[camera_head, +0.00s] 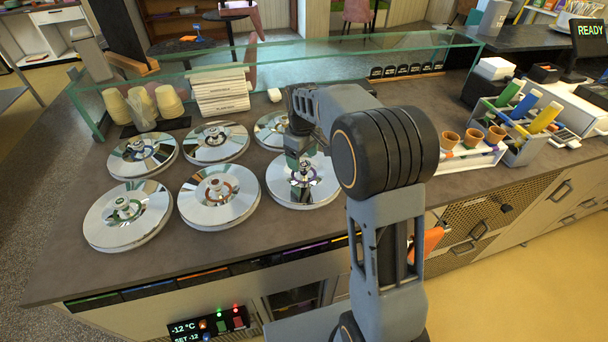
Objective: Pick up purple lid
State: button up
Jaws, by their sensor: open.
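Several round, mirror-like lids with central knobs lie in two rows on the counter. My gripper (304,170) points down over the front right lid (326,192), with its open fingers around or just above the knob; I cannot tell whether they touch it. That lid lies flat, and its knob and middle are partly hidden by the gripper. No lid is plainly purple all over; small coloured rings near the knobs are hard to read here. The front middle lid (240,208) and front left lid (150,222) lie flat. The back right lid (266,140) is partly covered by my arm.
The back left lid (120,165) and back middle lid (232,150) also lie flat. A glass guard (150,82) runs behind them. Stacked cups (168,101) stand back left; cones in a white rack (472,138) stand right. The counter's front edge has coloured strips.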

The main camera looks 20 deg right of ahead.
jog(key=shift+f, duration=1.15)
jog(key=shift+c, duration=0.2)
jog(key=shift+r, duration=0.1)
grip_shut()
